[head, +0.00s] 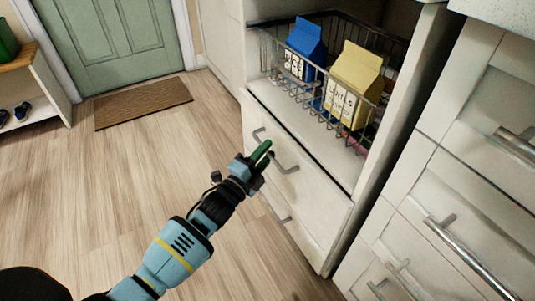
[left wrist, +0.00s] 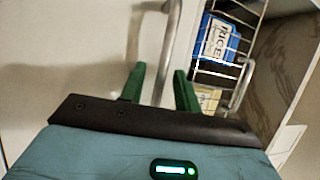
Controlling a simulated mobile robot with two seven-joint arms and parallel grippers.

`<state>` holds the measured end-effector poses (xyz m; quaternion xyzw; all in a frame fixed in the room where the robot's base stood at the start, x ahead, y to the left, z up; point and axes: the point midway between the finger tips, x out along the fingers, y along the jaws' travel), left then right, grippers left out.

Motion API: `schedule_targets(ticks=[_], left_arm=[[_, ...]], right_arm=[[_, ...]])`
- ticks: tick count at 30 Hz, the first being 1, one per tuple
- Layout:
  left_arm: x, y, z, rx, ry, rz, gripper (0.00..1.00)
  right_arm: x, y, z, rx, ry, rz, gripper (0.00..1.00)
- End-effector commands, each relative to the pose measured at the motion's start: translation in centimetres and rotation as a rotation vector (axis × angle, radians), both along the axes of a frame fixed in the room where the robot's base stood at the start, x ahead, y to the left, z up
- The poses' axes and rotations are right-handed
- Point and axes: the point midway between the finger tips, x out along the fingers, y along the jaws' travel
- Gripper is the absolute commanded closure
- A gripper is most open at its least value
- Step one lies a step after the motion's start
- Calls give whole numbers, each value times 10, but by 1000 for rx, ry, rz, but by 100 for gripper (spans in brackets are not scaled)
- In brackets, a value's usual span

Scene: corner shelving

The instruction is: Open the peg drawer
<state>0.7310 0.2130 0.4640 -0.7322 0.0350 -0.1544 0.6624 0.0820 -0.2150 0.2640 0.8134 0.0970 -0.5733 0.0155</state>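White drawer fronts (head: 312,205) stand below an open shelf in the corner unit. They look closed. No label shows which is the peg drawer. Metal handle parts (head: 287,168) show on both sides of my left gripper (head: 264,152) on the upper front; I cannot tell if they are one handle. A lower handle (head: 284,217) sits beneath. In the left wrist view, the green fingers of my left gripper (left wrist: 160,72) are apart. A metal handle bar (left wrist: 169,50) runs between them, with gaps showing on both sides. My right gripper is out of view.
A wire basket (head: 312,108) on the shelf above holds a blue carton (head: 306,45) and a yellow carton (head: 354,85). White cabinets with bar handles (head: 470,258) stand at the right. Open wooden floor (head: 130,170) lies to the left, with a brown mat (head: 143,102) by a green door (head: 110,40).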

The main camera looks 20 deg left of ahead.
Motion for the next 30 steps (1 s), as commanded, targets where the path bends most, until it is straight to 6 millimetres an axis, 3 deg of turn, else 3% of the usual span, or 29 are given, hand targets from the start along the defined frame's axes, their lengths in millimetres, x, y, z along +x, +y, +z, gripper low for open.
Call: schedule_targets(ticks=[11,19,30], left_arm=[[8,-2,2,0,0,0,68],[8,-2,2,0,0,0,99],[7,-1,2,0,0,0,100]], right_arm=[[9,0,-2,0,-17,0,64],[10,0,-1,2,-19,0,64],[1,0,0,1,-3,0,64]])
